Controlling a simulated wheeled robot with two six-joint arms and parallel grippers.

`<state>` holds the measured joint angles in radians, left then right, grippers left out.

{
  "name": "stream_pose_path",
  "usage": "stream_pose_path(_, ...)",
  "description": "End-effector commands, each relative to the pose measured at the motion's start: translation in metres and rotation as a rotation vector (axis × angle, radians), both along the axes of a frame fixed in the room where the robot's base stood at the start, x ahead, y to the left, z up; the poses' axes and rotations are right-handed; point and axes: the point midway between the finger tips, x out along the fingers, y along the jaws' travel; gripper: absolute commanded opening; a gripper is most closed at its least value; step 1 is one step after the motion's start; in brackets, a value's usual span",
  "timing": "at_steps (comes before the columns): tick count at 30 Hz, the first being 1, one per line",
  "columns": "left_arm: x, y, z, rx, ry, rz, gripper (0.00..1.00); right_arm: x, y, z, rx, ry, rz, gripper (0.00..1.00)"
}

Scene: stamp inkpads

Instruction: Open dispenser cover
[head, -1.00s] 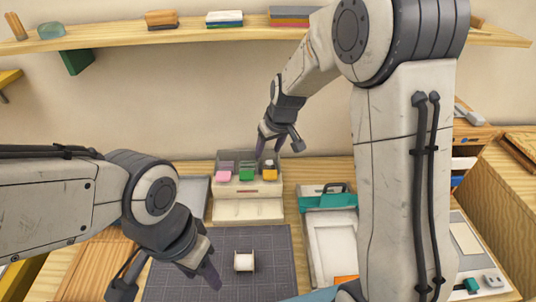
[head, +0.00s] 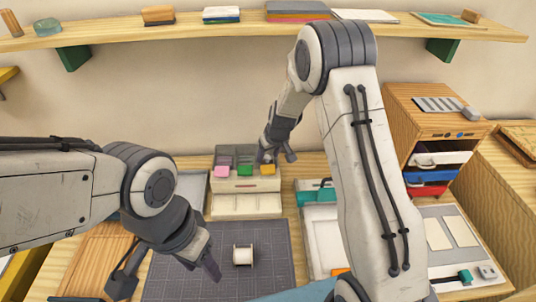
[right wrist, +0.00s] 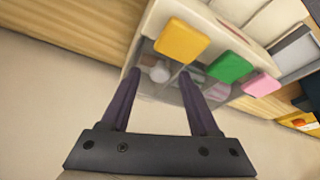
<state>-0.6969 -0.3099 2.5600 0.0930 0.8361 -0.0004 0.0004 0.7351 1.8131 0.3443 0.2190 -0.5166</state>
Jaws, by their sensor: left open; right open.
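The dispenser (head: 237,185) is a pale box behind the dark mat. Pink (head: 222,172), green (head: 245,171) and yellow (head: 267,170) tabs stick out along its front. In the right wrist view, a see-through compartment (right wrist: 158,90) lies behind the yellow tab (right wrist: 182,42) and green tab (right wrist: 230,67). My right gripper (head: 277,156) is open at the dispenser's right rear, by the yellow tab. Its fingers (right wrist: 160,75) overlap the clear part in view; I cannot tell whether they touch it. My left gripper (head: 166,278) is open and empty over the mat's left side.
A white spool (head: 243,255) lies on the dark mat (head: 270,277). A white tray (head: 323,240) and teal-green item (head: 308,193) are to the right, partly behind my right arm. A wooden drawer cabinet (head: 425,105) stands further right. A shelf (head: 200,33) runs along the wall.

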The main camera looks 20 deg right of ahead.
Motion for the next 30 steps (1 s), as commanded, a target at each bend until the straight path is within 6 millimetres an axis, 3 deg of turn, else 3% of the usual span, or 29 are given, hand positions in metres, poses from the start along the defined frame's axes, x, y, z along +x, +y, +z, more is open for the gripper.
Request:
stream_pose_path(5, 0.0000, 0.0000, -0.0001, 0.000, 0.000, 0.000, 0.50, 0.0000, 0.0001, 0.0001, 0.000, 0.000, 0.000, 0.62)
stream_pose_path(9, 0.0000, 0.0000, -0.0001, 0.000, 0.000, 0.000, 0.50, -0.0001, 0.0001, 0.0002, 0.000, 0.000, 0.000, 0.08)
stream_pose_path(10, 0.0000, 0.0000, -0.0001, 0.000, 0.000, 0.000, 0.50, -0.0002, 0.0001, 0.0001, 0.000, 0.000, -0.001, 0.00)
stream_pose_path(30, 0.0000, 0.0000, 0.0000, 0.000, 0.000, 0.000, 0.50, -0.0004, -0.0002, 0.0003, 0.001, 0.001, -0.001, 0.00)
